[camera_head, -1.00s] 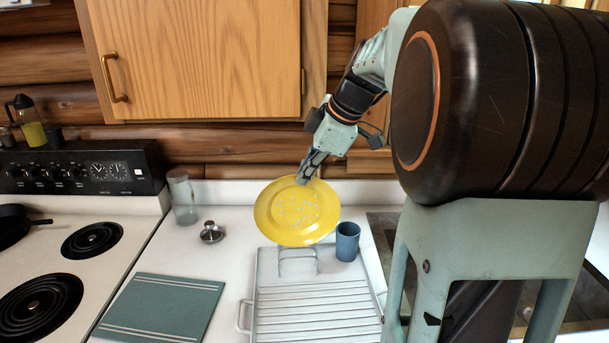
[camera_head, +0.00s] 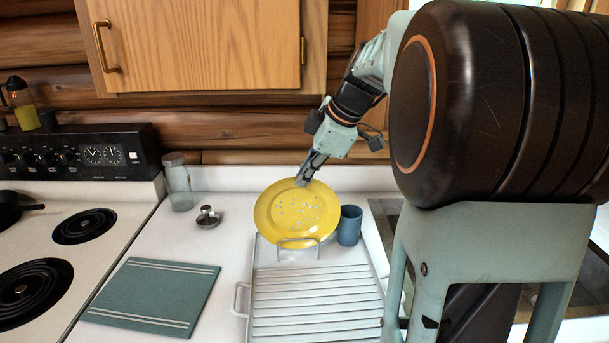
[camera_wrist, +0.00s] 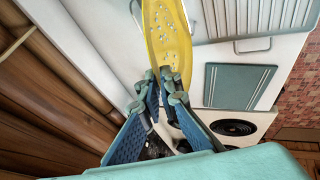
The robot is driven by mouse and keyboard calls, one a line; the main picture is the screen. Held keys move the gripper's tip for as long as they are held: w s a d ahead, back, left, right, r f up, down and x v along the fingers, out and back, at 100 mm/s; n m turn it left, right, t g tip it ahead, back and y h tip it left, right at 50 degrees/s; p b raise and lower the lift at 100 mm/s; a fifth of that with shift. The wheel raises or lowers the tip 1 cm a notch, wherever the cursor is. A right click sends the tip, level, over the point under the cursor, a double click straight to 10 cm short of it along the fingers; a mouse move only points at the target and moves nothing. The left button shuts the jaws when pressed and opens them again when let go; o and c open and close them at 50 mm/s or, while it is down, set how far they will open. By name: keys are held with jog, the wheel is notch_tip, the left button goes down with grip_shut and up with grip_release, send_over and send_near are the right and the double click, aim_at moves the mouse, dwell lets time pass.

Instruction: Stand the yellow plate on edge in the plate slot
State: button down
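The yellow plate (camera_head: 297,214) is upright, with its speckled face toward the head camera. My gripper (camera_head: 304,180) is shut on its top rim; the wrist view also shows the fingers (camera_wrist: 165,78) pinching the edge of the plate (camera_wrist: 166,35). The plate slot, a pale wire loop (camera_head: 298,243) at the back of the white drainer tray (camera_head: 258,300), stands in front of the plate's lower edge. The plate's bottom is at the slot; I cannot tell whether it touches the tray.
A blue cup (camera_head: 349,226) stands close to the plate's right. A teal board (camera_head: 152,296) lies left of the tray. A metal stopper (camera_head: 208,217) and a glass jar (camera_head: 179,182) stand farther left, beside the stove (camera_head: 75,240). A wooden cabinet (camera_head: 200,45) hangs above.

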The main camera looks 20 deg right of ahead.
jog(key=c, duration=2.6)
grip_release()
jog(key=shift+c, duration=0.2)
jog(key=o, duration=0.6)
jog(key=shift+c, duration=0.2)
jog(key=shift+f, duration=0.1)
jog(key=shift+s, duration=0.1)
jog(key=v, duration=1.2)
